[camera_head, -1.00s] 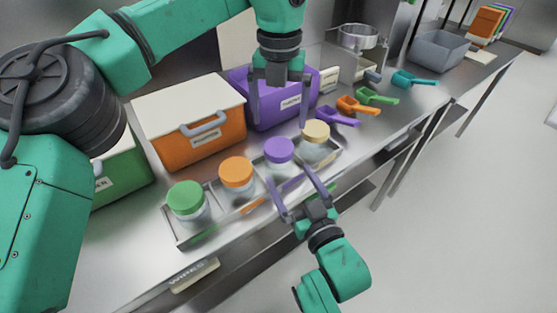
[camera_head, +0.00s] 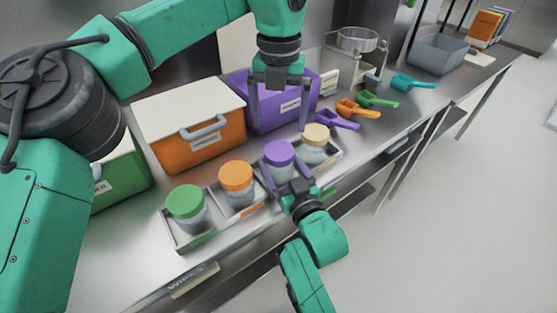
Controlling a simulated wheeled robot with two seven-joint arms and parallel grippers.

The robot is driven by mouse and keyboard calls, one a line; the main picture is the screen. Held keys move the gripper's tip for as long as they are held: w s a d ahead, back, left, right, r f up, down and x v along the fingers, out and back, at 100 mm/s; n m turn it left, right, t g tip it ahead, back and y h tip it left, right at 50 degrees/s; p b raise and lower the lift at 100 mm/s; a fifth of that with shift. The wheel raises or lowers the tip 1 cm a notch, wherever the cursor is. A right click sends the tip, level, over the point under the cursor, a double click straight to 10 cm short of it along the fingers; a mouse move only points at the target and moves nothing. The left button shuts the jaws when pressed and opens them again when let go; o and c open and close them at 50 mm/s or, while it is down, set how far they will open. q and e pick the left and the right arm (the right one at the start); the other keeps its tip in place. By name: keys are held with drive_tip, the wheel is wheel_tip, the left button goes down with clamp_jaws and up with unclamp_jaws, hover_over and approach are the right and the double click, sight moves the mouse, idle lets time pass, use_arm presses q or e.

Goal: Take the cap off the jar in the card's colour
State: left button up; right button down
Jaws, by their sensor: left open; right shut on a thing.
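Several jars stand in a row in a metal tray (camera_head: 181,243): a green-capped jar (camera_head: 185,201), an orange-capped jar (camera_head: 236,177), a purple-capped jar (camera_head: 279,152) and a beige-capped jar (camera_head: 315,136). Their caps are on. My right gripper (camera_head: 284,170) is shut on the purple-capped jar from the front, its fingers at the jar's sides below the cap. The jar is upright in its place. My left gripper (camera_head: 279,127) points down, open and empty, above the purple cap. I cannot make out a coloured card for sure.
Behind the tray stand an orange bin (camera_head: 207,147) with a white lid, a purple bin (camera_head: 283,118) with its lid off, and a green bin (camera_head: 124,182). Purple, orange, green and teal scoops (camera_head: 412,82) lie to the right. A grey tub (camera_head: 438,55) stands farther back.

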sight(279, 150)
use_arm(q)
drive_tip(key=m, duration=0.1)
drive_tip(key=s+m, duration=0.1)
drive_tip(key=m, duration=0.1)
drive_tip(key=shift+f+m, duration=0.2)
drive_tip(key=shift+m, duration=0.1)
drive_tip(key=m, duration=0.3)
drive_tip(key=shift+s+d+m, duration=0.15)
drive_tip(key=shift+s+m, duration=0.25)
drive_tip(key=m, duration=0.3)
drive_tip(key=shift+s+m+t, duration=0.3)
drive_tip(key=shift+s+m, duration=0.1)
drive_tip(key=m, duration=0.3)
drive_tip(key=shift+s+m, duration=0.3)
drive_tip(key=shift+m, duration=0.1)
wheel_tip(279, 150, up, 4)
drive_tip(key=s+a+m+t, duration=0.15)
drive_tip(key=m+t, duration=0.25)
drive_tip(key=m, duration=1.7)
drive_tip(key=shift+h, duration=0.3)
drive_tip(key=x, duration=1.2)
drive_tip(key=shift+s+d+f, duration=0.15)
drive_tip(key=shift+s+d, duration=0.15)
drive_tip(key=c, duration=1.3)
